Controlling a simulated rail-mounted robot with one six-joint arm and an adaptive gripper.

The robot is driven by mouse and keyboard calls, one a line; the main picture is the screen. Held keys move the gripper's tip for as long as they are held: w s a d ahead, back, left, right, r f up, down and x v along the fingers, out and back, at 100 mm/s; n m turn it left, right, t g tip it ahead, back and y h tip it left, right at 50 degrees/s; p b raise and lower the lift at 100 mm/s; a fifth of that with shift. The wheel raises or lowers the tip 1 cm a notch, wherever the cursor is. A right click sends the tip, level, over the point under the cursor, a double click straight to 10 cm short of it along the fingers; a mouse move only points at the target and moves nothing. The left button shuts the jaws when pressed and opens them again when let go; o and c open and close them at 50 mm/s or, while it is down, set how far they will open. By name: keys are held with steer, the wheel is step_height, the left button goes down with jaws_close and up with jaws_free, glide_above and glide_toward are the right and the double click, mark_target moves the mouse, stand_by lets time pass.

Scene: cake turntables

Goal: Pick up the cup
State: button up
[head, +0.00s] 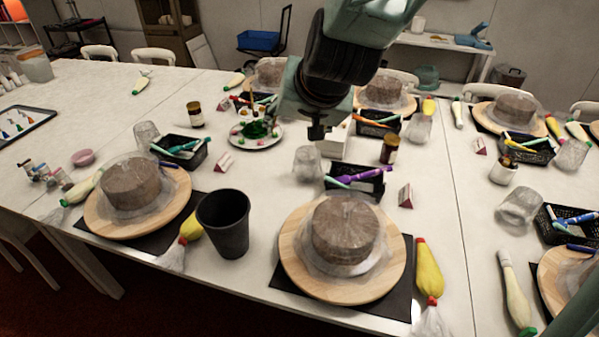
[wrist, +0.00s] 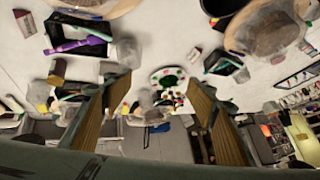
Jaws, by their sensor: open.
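A tall black cup (head: 224,225) stands upright on the table between two cake turntables in the head view. In the wrist view a dark round shape at the top edge (wrist: 222,6) looks like this cup, partly cut off. Several clear cups stand about; one clear cup (head: 307,163) is just below my gripper (head: 316,132) in the head view. My gripper is above the table, behind and right of the black cup. Its fingers are spread wide with nothing between them (wrist: 160,80).
Wooden turntables (head: 290,262) with wrapped brown cakes flank the black cup. Black baskets (head: 357,187) of tools, a plate (head: 256,134) with green and red decorations, a brown jar (head: 389,150) and piping bags (head: 429,268) crowd the table. Bare table lies behind the black cup.

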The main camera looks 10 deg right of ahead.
steer(key=w+f+m+t+h+b, duration=0.2)
steer(key=w+f, duration=0.9)
steer(key=f, duration=0.2)
steer(key=t+h+b, duration=0.2)
steer(key=h+b, duration=0.1)
steer(key=h, duration=0.2)
glide_toward(305, 168)
steer(key=shift+w+m, duration=0.15)
steer(key=shift+m, duration=0.15)
steer(key=shift+d, duration=0.1)
steer(key=b+x, duration=0.1)
steer(key=x, duration=0.6)
steer(key=shift+w+d+f, duration=0.2)
steer(key=shift+w, duration=0.05)
steer(key=shift+w+d+f, duration=0.1)
steer(key=shift+w+d, duration=0.05)
steer(key=shift+w, duration=0.25)
steer(key=shift+b+x, duration=1.05)
steer(key=shift+x, duration=1.55)
steer(key=shift+c, duration=0.4)
